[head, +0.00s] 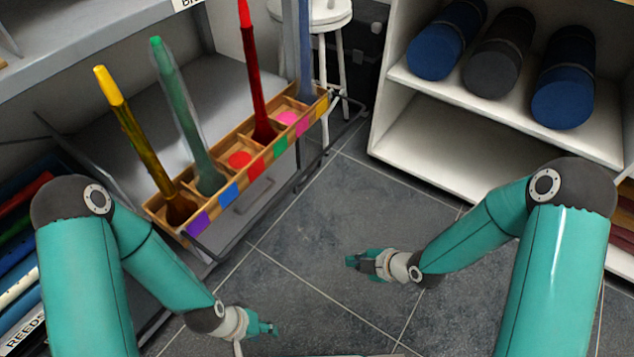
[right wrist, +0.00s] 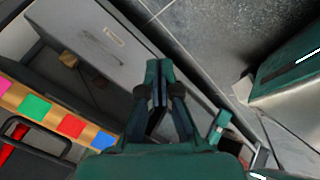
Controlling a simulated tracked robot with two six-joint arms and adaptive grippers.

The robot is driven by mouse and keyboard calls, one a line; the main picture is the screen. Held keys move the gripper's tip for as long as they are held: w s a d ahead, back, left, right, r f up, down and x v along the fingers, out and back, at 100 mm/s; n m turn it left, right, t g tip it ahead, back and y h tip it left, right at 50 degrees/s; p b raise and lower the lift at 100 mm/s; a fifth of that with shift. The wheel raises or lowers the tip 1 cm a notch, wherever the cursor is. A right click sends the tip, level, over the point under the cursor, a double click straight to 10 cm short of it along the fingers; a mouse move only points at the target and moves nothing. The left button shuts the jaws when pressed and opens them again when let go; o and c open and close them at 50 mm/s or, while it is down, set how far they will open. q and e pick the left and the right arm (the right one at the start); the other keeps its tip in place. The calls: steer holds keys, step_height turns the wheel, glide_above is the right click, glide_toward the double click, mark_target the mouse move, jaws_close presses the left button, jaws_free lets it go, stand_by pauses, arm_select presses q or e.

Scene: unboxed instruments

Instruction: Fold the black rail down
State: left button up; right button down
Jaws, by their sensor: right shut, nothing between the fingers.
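A thin black rail (head: 347,122) shows in the head view at the far right end of the wooden instrument rack (head: 255,158), jutting out beside it. Its full run along the rack front is hard to make out. My right gripper (head: 352,262) is over the floor tiles, right of the rack and apart from the rail. In the right wrist view its fingers (right wrist: 158,75) are together with nothing between them. My left gripper (head: 272,329) is low in the head view, in front of the rack's near end; its fingers are too small to judge.
The rack holds yellow, green and red tall instruments and carries coloured squares (right wrist: 72,126). A grey drawer front (right wrist: 85,40) is below it. A white shelf (head: 470,100) with blue and dark cylinders stands right. A white stool (head: 325,15) stands behind. Floor between is clear.

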steer(key=w+a+r+n+t+y+p, duration=0.15)
steer(key=w+r+n, duration=0.4)
steer(key=n, duration=0.75)
steer(key=w+r+n+y+p, duration=0.1)
steer(key=w+r+n+y, duration=0.1)
steer(key=r+n, duration=0.85)
arm_select(q)
steer(key=shift+r+b, duration=0.45)
steer(key=shift+b, duration=0.5)
arm_select(e)
steer(key=w+a+f+n, duration=0.3)
steer(key=w+a, duration=0.2)
steer(key=a, duration=0.2)
steer(key=shift+w+a, duration=0.3)
steer(key=shift+a, duration=0.05)
steer(key=shift+f, duration=0.1)
